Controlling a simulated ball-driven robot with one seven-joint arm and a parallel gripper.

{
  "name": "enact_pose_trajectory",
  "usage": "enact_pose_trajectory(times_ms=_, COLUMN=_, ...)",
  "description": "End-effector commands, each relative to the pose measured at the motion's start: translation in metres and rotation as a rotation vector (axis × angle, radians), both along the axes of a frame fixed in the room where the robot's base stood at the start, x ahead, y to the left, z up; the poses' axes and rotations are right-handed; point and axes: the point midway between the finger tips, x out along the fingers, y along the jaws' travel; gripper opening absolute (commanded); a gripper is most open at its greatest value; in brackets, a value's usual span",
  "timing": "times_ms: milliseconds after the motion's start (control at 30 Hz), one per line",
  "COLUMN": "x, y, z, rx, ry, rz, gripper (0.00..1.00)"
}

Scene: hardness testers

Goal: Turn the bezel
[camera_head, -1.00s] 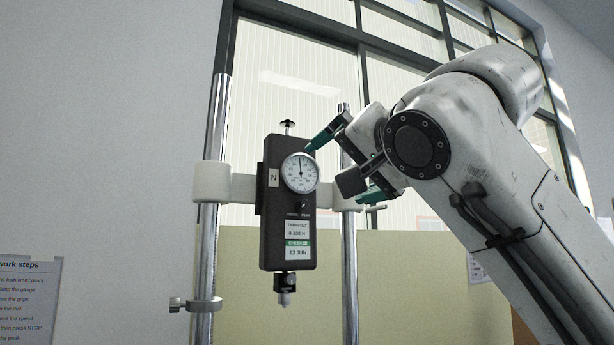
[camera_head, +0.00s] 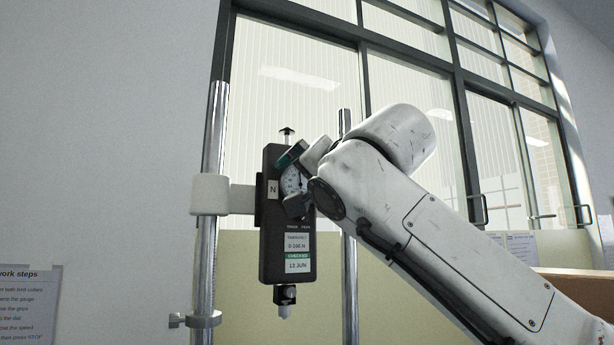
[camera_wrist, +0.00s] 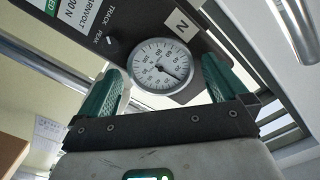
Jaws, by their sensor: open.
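The round dial with its pale bezel (camera_wrist: 160,66) is on the dark gauge body (camera_wrist: 120,22), and its face and needle show in the wrist view. In the head view the dial (camera_head: 291,181) is partly hidden behind my gripper and arm. The gauge (camera_head: 286,228) hangs upright between two posts. My gripper (camera_wrist: 161,80) is open, with one green finger to each side of the dial in the wrist view. I cannot tell whether either finger touches the bezel. In the head view my gripper (camera_head: 296,180) is right at the dial.
Chrome posts (camera_head: 213,130) flank the gauge, joined to it by a white clamp block (camera_head: 210,194). A small collar (camera_head: 204,320) sits low on the left post. A small TRACK/PEAK switch (camera_wrist: 108,39) is beside the dial. A window stands behind.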

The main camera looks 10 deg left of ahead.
Motion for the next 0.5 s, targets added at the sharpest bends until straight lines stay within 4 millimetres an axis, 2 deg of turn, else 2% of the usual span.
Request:
enact_pose_trajectory(times_ms=267, x=0.0014, y=0.0011, z=-0.0004, rx=0.000, ry=0.000, rz=0.000, gripper=1.00)
enact_pose_trajectory(times_ms=500, x=0.0013, y=0.0010, z=-0.0004, rx=0.000, ry=0.000, rz=0.000, gripper=0.79)
